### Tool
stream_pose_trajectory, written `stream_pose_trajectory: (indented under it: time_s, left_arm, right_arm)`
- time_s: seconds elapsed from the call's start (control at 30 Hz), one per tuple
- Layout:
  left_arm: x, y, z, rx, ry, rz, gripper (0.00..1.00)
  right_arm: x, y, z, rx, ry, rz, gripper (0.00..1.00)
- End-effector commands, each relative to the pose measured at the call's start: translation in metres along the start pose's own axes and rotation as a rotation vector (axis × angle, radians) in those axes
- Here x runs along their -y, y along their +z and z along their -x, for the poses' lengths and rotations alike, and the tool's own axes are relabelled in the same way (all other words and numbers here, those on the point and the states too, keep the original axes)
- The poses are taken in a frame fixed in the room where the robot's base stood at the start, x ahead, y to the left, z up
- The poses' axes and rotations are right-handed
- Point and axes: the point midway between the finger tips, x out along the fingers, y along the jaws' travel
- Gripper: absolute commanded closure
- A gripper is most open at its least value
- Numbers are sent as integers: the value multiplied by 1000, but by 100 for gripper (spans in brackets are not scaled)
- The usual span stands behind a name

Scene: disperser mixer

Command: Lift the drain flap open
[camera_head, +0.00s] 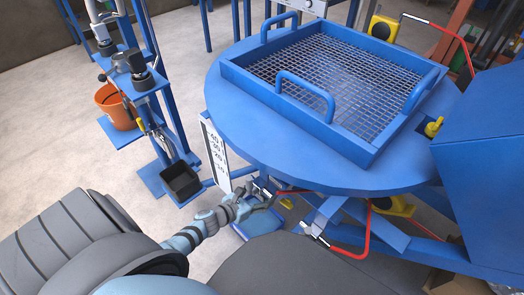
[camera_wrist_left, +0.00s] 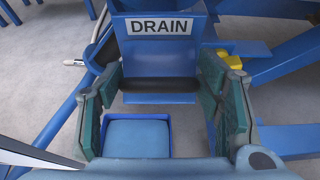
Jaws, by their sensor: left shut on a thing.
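The drain flap (camera_wrist_left: 162,57) is a blue plate with a white "DRAIN" label, straight ahead in the left wrist view. A dark band and a blue lip run along its lower part. My left gripper (camera_wrist_left: 160,84) has its green-padded fingers at the two sides of the flap's lower part, shut on it. In the head view my left gripper (camera_head: 250,194) is under the rim of the round blue table, where the arm and table parts mostly hide the flap. How far the flap is tilted is hard to tell. My right gripper is not in view.
The round blue table (camera_head: 290,140) carries a mesh-bottomed tray (camera_head: 232,78) with handles. Red bent levers (camera_head: 366,235) hang near the left gripper. A blue pan (camera_wrist_left: 137,135) lies below the flap. A stand with an orange bucket (camera_head: 116,108) and black bin (camera_head: 181,181) is left.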

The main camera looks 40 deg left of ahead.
Motion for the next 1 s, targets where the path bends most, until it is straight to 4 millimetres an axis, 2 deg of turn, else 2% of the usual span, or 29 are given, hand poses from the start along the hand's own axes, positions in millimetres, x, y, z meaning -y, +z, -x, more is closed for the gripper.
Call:
stream_pose_trajectory:
  time_s: [0.03, 0.1, 0.37, 0.47, 0.57, 0.8, 0.9, 1.0]
  left_arm:
    - [2, 0, 0, 2, -3, 2, 39]
    - [2, 0, 0, 2, -3, 2, 32]
    - [0, 0, 0, 0, -1, 1, 32]
    - [0, -1, 8, -1, 0, 0, 32]
    - [0, -1, 29, -2, -2, -2, 32]
    - [2, -1, 94, -3, -5, 0, 32]
    - [1, 0, 111, -1, -4, 0, 32]
    - [2, 0, 119, 0, -3, 0, 32]
  right_arm:
    - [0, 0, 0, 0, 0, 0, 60]
    - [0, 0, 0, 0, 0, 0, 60]
    - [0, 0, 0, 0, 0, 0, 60]
    - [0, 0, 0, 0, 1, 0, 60]
    - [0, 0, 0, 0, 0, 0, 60]
    - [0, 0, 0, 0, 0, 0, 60]
    - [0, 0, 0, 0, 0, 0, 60]
    - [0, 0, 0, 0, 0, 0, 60]
